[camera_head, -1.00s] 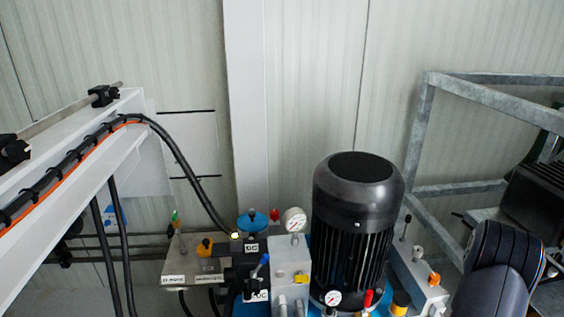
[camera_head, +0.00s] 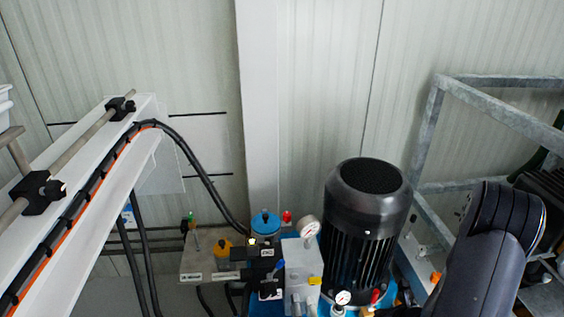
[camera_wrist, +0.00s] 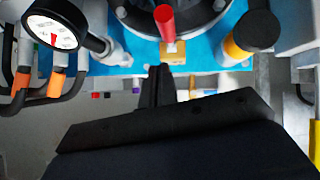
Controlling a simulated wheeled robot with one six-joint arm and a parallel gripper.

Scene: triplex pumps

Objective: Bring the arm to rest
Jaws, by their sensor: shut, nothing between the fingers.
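My arm shows in the head view as a dark grey link (camera_head: 492,250) at the lower right, in front of the galvanized frame. My gripper (camera_wrist: 159,70) shows in the wrist view as dark narrow fingers, shut with nothing between them. The fingertips point toward the edge of a blue base plate, below a red-handled valve (camera_wrist: 165,25) on a brass block. I cannot tell the exact distance between them. In the head view the gripper is hidden below the picture.
A black motor (camera_head: 366,215) stands in the middle right. Left of it are a gauge (camera_head: 308,228) and a valve block (camera_head: 300,268). A white beam (camera_head: 95,225) with cables runs on the left. A galvanized frame (camera_head: 425,130) stands at right. The wrist view shows a gauge (camera_wrist: 52,32) close by.

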